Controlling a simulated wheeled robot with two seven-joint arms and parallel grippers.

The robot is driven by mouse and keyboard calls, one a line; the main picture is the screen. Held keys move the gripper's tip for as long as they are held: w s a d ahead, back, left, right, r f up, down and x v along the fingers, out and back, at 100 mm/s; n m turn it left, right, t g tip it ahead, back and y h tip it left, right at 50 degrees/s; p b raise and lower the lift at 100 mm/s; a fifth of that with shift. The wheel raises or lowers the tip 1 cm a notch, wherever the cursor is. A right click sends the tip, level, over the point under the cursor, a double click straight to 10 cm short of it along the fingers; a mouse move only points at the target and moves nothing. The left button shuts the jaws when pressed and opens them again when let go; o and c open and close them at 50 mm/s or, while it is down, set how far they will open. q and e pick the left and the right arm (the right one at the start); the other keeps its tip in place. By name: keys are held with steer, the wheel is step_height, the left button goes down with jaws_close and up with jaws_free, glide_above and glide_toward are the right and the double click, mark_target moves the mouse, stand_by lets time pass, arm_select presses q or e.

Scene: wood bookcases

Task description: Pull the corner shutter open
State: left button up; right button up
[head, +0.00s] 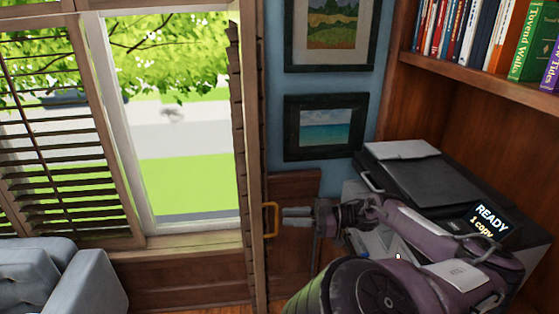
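The corner shutter (252,130) is a brown wooden louvred panel, seen nearly edge-on at the right side of the window. A yellow handle (275,221) sits low on its right side. My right gripper (284,218) comes in from the right at the handle's height, with its grey fingers pointing left. The fingertips are close beside the handle; whether they touch it is unclear. The fingers lie close together in this view, and any gap between them is too small to judge. My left gripper is not in view.
Another louvred shutter (62,150) stands at the left of the window. A blue-grey sofa (60,275) is at the lower left. A black and white printer (425,185) sits under the bookshelf (480,83) at right. Two framed pictures (325,128) hang on the blue wall.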

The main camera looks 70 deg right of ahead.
steer(key=shift+v, duration=1.5)
